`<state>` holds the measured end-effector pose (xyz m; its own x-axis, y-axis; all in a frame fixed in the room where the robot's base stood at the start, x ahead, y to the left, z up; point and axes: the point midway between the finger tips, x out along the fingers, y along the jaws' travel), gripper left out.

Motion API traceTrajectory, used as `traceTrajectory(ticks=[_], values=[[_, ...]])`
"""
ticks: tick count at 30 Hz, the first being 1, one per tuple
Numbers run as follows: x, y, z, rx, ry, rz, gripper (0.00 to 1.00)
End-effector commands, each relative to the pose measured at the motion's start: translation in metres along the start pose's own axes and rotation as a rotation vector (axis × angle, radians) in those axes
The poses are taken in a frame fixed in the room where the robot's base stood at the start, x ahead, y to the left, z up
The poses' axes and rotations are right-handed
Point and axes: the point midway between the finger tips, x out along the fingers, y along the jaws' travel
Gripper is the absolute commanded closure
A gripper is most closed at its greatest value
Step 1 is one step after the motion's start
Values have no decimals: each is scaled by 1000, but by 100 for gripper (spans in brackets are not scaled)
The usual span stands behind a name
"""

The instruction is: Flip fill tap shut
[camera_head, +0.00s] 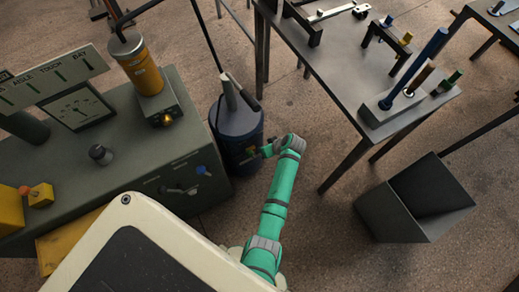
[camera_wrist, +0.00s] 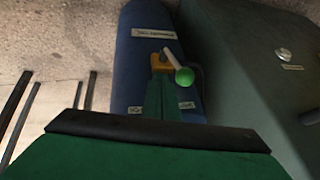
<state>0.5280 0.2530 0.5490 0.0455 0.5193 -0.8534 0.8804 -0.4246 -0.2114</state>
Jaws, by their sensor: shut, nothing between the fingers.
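The fill tap has an orange-yellow body (camera_wrist: 160,63) on the side of a dark blue canister (camera_wrist: 148,20) in the wrist view. Its pale lever (camera_wrist: 172,57) slants down to the right and ends in a green ball knob (camera_wrist: 185,77). My gripper (camera_wrist: 162,82) is shut and empty, its green fingers pointing at the tap, just left of the knob. I cannot tell whether they touch it. In the head view my gripper (camera_head: 266,151) is at the right side of the canister (camera_head: 236,128); the tap is not clear there.
A grey-green cabinet (camera_head: 150,150) with gauge and knobs stands close left of the canister; it is at the right in the wrist view (camera_wrist: 250,70). A steel bench (camera_head: 340,75) with racks stands right. A dark open bin (camera_head: 395,215) sits on the floor.

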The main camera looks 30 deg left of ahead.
Motion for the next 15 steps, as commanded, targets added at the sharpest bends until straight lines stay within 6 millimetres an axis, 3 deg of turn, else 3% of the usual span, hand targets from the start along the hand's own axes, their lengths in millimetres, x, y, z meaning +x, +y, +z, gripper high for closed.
traceTrajectory(ticks=[2, 15], values=[[-7, 11, 0, 1, 2, 4, 100], [-86, 4, 1, 1, 3, 5, 100]])
